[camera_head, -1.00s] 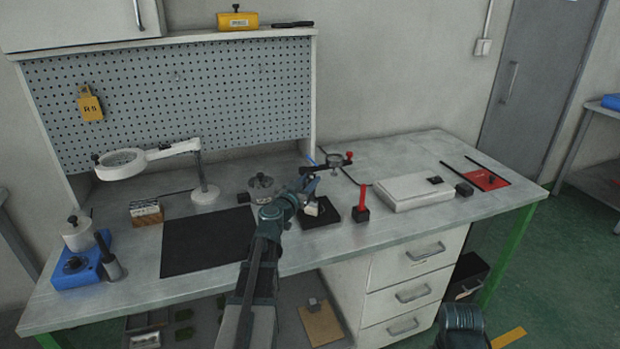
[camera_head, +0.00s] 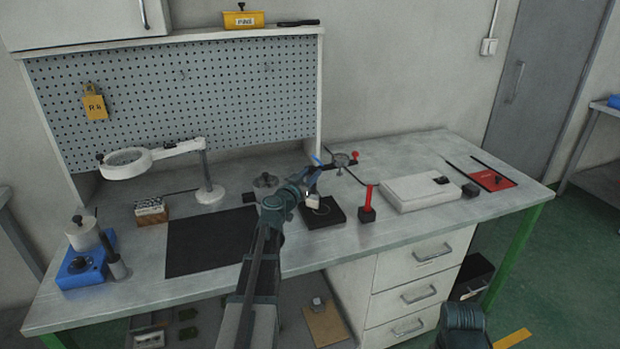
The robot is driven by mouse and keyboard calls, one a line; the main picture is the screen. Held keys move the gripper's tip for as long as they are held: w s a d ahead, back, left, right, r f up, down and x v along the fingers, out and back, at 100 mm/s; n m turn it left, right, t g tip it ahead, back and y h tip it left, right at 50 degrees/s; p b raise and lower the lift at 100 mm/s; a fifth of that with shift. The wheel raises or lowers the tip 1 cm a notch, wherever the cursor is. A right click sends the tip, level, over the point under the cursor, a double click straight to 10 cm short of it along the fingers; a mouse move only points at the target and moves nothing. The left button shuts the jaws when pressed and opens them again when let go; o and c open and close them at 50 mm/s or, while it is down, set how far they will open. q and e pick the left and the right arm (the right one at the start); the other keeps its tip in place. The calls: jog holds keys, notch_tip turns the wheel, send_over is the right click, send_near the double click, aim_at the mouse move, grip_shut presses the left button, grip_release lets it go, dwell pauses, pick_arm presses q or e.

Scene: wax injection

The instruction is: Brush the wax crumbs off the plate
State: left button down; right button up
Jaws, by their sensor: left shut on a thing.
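A small black square plate (camera_head: 335,216) lies on the bench right of the dark mat, with a faint ring mark on it. My left gripper (camera_head: 307,184) is above the plate's far left part, shut on a brush. The brush's pale bristle end (camera_head: 312,201) hangs below the jaws over the plate; I cannot tell whether it touches. A blue tip shows above the jaws and may be its handle. Wax crumbs are too small to make out. My right gripper is not in view.
A black mat (camera_head: 208,243) lies left of the plate. A red-handled tool on a black block (camera_head: 367,206) stands close on its right, beside a white box (camera_head: 412,191). A clamp-like device (camera_head: 342,160) stands behind. A magnifier lamp (camera_head: 207,193) stands back left. The bench front right is clear.

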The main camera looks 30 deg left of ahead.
pick_arm(q)
jog(key=shift+w+a, duration=0.6)
jog(key=shift+w, duration=0.05)
notch_tip(320, 180, up, 4)
jog(key=p, duration=0.3)
notch_tip(320, 180, up, 4)
jog(key=p, duration=0.4)
jog(key=shift+s, duration=0.1)
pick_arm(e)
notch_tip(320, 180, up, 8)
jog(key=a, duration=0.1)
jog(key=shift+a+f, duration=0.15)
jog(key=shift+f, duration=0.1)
